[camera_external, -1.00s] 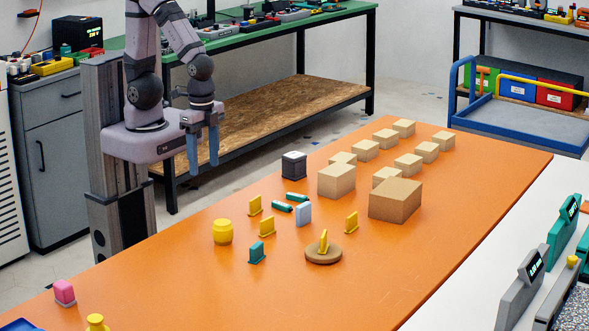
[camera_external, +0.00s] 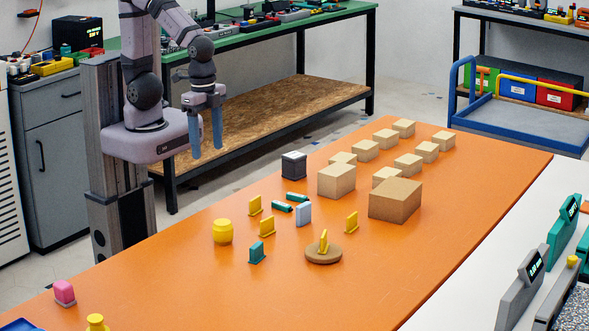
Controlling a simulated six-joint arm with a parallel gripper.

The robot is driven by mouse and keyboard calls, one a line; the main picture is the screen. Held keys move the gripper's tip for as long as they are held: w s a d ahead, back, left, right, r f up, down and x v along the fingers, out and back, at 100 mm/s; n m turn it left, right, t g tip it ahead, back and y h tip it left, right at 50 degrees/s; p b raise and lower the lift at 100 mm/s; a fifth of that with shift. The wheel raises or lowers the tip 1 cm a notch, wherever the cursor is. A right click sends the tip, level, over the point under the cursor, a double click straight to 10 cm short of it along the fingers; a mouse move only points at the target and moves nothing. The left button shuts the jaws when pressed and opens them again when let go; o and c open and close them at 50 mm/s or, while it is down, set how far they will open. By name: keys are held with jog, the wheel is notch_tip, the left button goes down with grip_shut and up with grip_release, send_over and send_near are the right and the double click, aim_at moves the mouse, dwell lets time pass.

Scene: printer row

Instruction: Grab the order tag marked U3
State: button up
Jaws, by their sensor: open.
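Several small upright tags stand on the orange table. Yellow tags stand at the left (camera_external: 255,205), in the middle (camera_external: 267,227) and at the right (camera_external: 351,222). Another yellow tag (camera_external: 323,240) stands on a round brown disc (camera_external: 323,254). A teal tag (camera_external: 257,252) stands in front, and a pale blue upright piece (camera_external: 304,214) stands near the middle. Two teal pieces (camera_external: 288,202) lie behind it. Any markings are too small to read, so I cannot tell which is U3. My gripper (camera_external: 207,150) is open and empty, pointing down, above and behind the tags, beyond the table's far left edge.
A dark cube (camera_external: 294,165) stands near the far edge, and a yellow barrel (camera_external: 222,231) left of the tags. The orange table's (camera_external: 200,285) front is mostly clear.

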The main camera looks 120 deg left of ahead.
jog(key=w+a+t+b, duration=0.1)
jog(key=w+a+t, duration=0.25)
jog(key=w, duration=0.65)
jog(key=w+a+t, duration=0.3)
jog(key=w+t, duration=0.2)
jog(key=w, duration=0.5)
jog(key=w+a+t+b, duration=0.1)
jog(key=w+a+t, duration=0.25)
jog(key=w, duration=0.55)
jog(key=t, duration=0.1)
send_near(352, 223)
jog(key=shift+s+a+r+y, duration=0.1)
jog(key=shift+r+y, duration=0.1)
jog(key=shift+r, duration=0.4)
jog(key=shift+s+a+r+y, duration=0.1)
jog(key=shift+s+r+y, duration=0.1)
jog(key=shift+r, duration=0.4)
jog(key=shift+f, duration=0.45)
jog(key=shift+p+x, duration=0.95)
jog(key=shift+x, duration=2.7)
jog(key=shift+d, duration=0.1)
jog(key=c, duration=1.1)
